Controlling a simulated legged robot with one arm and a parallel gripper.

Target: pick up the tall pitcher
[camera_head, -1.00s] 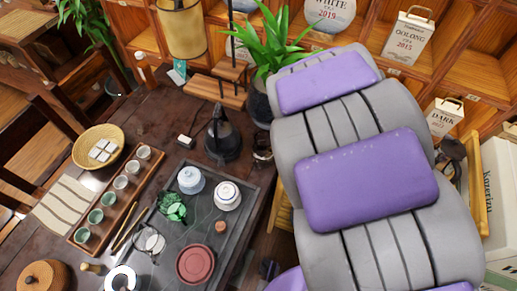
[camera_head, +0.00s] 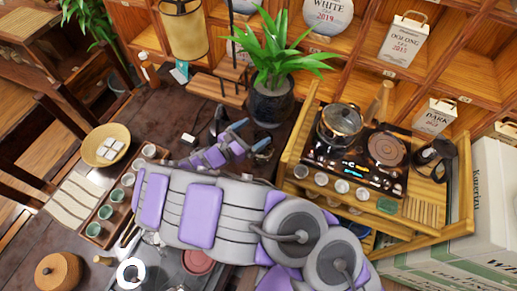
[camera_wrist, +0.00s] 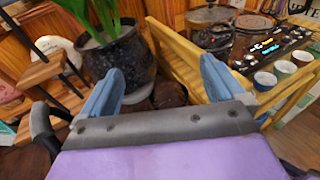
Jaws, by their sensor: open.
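My gripper (camera_head: 250,137) is open near the table's right edge, in front of the plant pot. In the wrist view its two blue fingers (camera_wrist: 160,84) are spread, with nothing held between them. A small dark, shiny vessel (camera_head: 262,153) stands beside the fingers, partly hidden; it may be the tall pitcher, but I cannot tell. In the wrist view a dark brown rounded thing (camera_wrist: 170,95) shows beyond and between the fingers. A black kettle (camera_head: 218,122) is left of my gripper, partly covered. Glassware on the tea tray is mostly hidden by my arm.
A potted plant (camera_head: 270,103) stands close behind my gripper. A wooden cart (camera_head: 290,150) with a glass pot (camera_head: 340,122) is at the right. Cups on a wooden rack (camera_head: 95,230) and a woven basket (camera_head: 100,135) are at the left. Shelves stand behind.

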